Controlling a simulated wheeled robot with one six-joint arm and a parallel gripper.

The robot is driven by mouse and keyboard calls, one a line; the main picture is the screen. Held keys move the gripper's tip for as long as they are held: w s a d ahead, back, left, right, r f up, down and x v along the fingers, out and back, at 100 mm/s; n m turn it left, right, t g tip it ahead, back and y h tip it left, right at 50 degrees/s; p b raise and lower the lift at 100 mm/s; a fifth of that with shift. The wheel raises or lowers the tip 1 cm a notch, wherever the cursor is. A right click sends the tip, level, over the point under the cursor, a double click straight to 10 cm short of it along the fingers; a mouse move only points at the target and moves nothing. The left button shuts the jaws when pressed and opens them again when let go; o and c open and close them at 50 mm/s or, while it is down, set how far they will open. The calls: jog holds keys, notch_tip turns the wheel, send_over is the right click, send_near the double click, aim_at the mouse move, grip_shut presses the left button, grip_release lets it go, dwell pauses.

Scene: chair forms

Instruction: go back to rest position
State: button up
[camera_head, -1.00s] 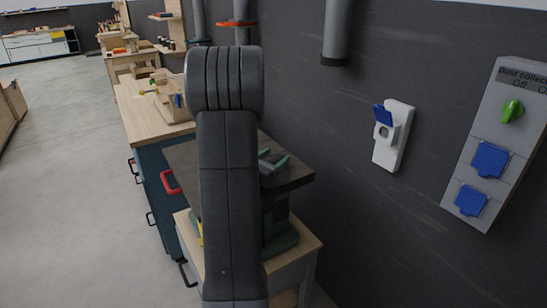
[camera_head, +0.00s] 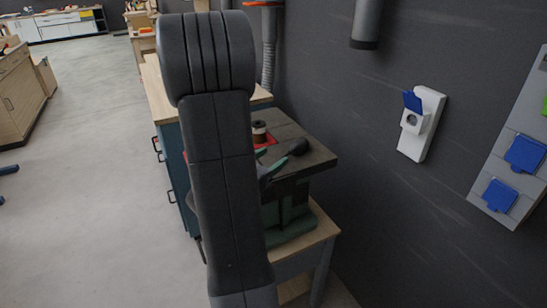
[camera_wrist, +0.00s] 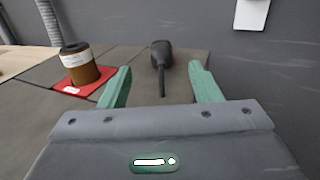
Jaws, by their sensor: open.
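My gripper (camera_head: 272,166) shows beside my raised dark arm in the head view, over the dark-topped machine table (camera_head: 318,155). In the wrist view its two green fingers (camera_wrist: 160,68) stand wide apart, with nothing held between them. A black handle-like object (camera_wrist: 161,58) lies on the table beyond the fingers, and it also shows in the head view (camera_head: 298,146). A brown jar with a black lid (camera_wrist: 78,66) stands on a red plate (camera_wrist: 97,77) left of the fingers. My arm hides part of the table and the workbench.
A dark wall with a white socket box (camera_head: 421,125) and a grey switch panel (camera_head: 515,150) stands at the right. A wooden-topped workbench (camera_head: 160,100) is behind my arm. A wooden cabinet (camera_head: 20,95) is at the left. The grey floor at left is largely clear.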

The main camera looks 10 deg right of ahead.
aim_at(297, 143)
jog(key=shift+w+d, duration=0.1)
jog(key=p+x, duration=0.1)
jog(key=x, duration=0.9)
jog(key=shift+w+d, duration=0.3)
jog(key=shift+w+d+f, duration=0.1)
jog(key=shift+w+d, duration=0.25)
